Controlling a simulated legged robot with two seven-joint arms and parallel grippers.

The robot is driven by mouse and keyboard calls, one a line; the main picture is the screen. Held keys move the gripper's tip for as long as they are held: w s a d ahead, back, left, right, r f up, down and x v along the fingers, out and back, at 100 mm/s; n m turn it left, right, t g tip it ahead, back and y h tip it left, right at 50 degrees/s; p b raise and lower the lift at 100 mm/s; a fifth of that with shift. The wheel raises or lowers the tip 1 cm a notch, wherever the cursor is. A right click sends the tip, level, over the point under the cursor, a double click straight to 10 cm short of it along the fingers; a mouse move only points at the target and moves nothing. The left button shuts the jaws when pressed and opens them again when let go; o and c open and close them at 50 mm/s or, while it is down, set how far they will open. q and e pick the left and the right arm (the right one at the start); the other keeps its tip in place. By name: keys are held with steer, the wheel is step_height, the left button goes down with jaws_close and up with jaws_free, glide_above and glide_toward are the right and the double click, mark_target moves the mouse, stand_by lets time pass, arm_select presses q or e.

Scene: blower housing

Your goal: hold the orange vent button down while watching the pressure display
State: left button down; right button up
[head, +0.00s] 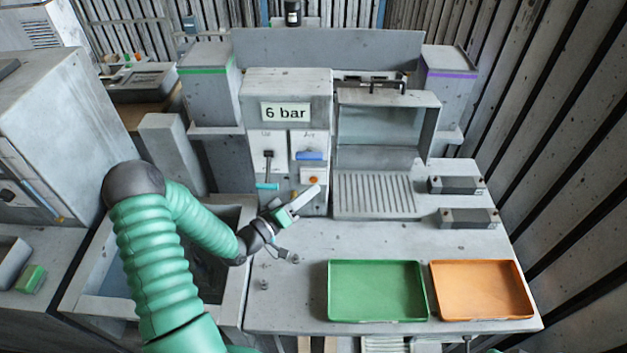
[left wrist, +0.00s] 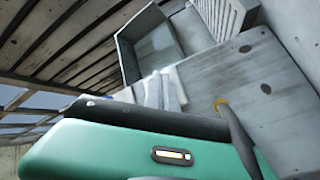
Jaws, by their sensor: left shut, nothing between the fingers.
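The pressure display (head: 285,112) reads "6 bar" at the top of the grey housing. The orange vent button (head: 313,180) sits low on the right-hand panel, under a blue handle. My left gripper (head: 316,190) is shut and empty, its tip just below the button in the head view. I cannot tell whether the tip touches it. In the left wrist view, the green gripper body fills the lower part. My right gripper is in neither view.
A black-handled lever (head: 268,158) and a teal handle (head: 267,187) are left of the button. A green tray (head: 376,318) and an orange tray (head: 482,317) lie at the front right. A grey sink-like basin (head: 236,290) lies under my left arm.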

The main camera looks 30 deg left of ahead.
arm_select(q)
steer(key=shift+w+a+r, duration=0.1)
steer(key=shift+w, duration=0.2)
steer(key=shift+a, duration=0.1)
steer(key=shift+w+a, duration=0.2)
steer(key=shift+w, duration=0.15)
stand_by(1.4)
steer(key=shift+s, duration=0.1)
stand_by(1.8)
steer(key=shift+s+d, duration=0.4)
steer(key=shift+s, duration=0.25)
